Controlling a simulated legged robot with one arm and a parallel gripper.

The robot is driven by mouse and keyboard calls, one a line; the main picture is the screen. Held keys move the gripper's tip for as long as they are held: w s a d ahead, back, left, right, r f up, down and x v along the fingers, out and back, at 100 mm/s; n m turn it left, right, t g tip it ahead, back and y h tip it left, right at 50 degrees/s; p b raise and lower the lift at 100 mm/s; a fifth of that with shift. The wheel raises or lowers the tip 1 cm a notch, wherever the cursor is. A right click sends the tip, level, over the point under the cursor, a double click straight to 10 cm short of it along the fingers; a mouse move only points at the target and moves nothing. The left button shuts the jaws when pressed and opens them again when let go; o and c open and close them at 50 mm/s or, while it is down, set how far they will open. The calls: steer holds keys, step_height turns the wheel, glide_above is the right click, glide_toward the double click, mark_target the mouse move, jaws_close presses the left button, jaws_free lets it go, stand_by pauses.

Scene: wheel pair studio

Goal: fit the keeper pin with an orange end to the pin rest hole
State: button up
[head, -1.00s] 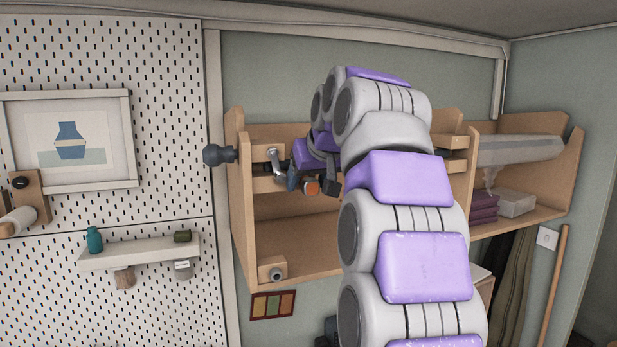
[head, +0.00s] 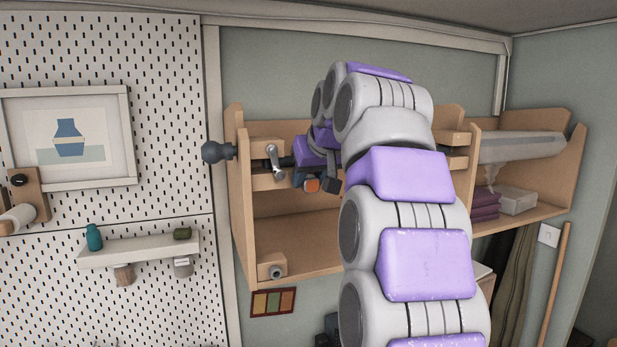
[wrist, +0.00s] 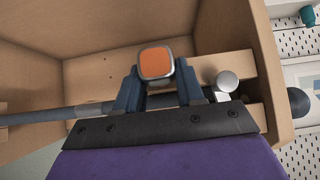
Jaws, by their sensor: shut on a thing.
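The keeper pin's square orange end (wrist: 155,62), rimmed in grey metal, sits between the two dark blue fingers of my gripper (wrist: 157,88). My gripper is shut on it. In the head view the orange end (head: 311,185) shows below the dark bar, just right of the metal lever. The rest of the pin is hidden behind its end and my fingers. A small wooden block with a dark round hole (head: 272,268), which looks like the pin rest, stands at the lower left of the shelf unit, below and left of my gripper (head: 312,182).
A dark horizontal bar (wrist: 92,110) with a round knob (head: 218,152) runs close behind my fingers. A metal lever (head: 275,160) hangs just left of my gripper. Wooden rails (head: 268,182) and the shelf's left side panel (head: 240,200) are near. The lower shelf bay is open.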

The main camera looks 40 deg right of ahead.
mark_target(313, 185)
steer(key=shift+c, duration=1)
steer(key=shift+s, duration=0.15)
steer(key=shift+s+a+b, duration=0.1)
steer(key=shift+s+b, duration=0.25)
steer(key=shift+s, duration=0.35)
steer(key=shift+s, duration=0.2)
steer(key=shift+s+a, duration=0.2)
steer(key=shift+s, duration=0.25)
steer(key=shift+s+b, duration=0.1)
steer(key=shift+b, duration=0.2)
steer(key=shift+s+a, duration=0.25)
steer(key=shift+s, duration=0.5)
